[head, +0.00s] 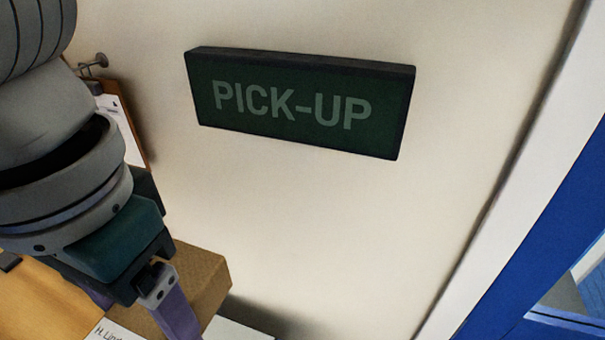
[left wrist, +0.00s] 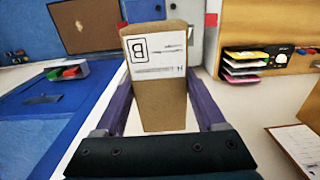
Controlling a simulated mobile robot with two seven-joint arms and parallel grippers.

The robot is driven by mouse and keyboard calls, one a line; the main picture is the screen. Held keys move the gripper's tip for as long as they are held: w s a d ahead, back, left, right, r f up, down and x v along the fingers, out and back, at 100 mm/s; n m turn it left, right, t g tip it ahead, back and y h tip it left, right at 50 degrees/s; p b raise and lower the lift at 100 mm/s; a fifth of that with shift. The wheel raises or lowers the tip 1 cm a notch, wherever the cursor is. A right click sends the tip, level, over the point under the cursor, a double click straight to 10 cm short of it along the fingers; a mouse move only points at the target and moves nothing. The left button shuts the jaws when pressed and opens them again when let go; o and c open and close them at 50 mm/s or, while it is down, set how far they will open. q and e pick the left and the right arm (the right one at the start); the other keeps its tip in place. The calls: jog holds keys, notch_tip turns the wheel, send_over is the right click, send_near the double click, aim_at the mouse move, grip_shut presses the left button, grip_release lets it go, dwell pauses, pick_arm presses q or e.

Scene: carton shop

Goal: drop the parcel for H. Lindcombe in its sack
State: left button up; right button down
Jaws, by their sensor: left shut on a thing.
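My left gripper (head: 172,308) reaches down from the left in the head view, shut on a brown carton parcel (head: 203,277). A white label reading "H. Lind…" shows at the bottom edge there, the rest cut off. In the left wrist view the parcel (left wrist: 158,110) stands between the two purple fingers, its white label marked with a boxed "B" and small upside-down print. I cannot make out any sack in either view. My right gripper is not in view.
A dark green "PICK-UP" sign (head: 300,103) hangs on the cream wall. A blue panel (head: 555,230) stands at the right. The left wrist view shows a blue surface (left wrist: 45,115), a small tray (left wrist: 68,71), a paper rack (left wrist: 245,66) and a clipboard (left wrist: 303,148).

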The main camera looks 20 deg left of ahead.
pick_arm(q)
jog(key=s+d+f+n+b, duration=0.1)
jog(key=d+f+b, duration=0.1)
jog(key=f+b, duration=1.35)
jog(key=d+f+n+b, duration=0.1)
jog(key=d+f+b, duration=0.2)
jog(key=f+b, duration=1.25)
jog(key=w+f+b, duration=0.1)
jog(key=b, duration=0.1)
jog(key=w+b, duration=0.2)
jog(key=w+f+b, duration=0.1)
jog(key=b, duration=0.1)
jog(key=shift+w+a+f+b, duration=0.1)
jog(key=shift+w+f+b, duration=0.15)
jog(key=shift+f+b, duration=0.05)
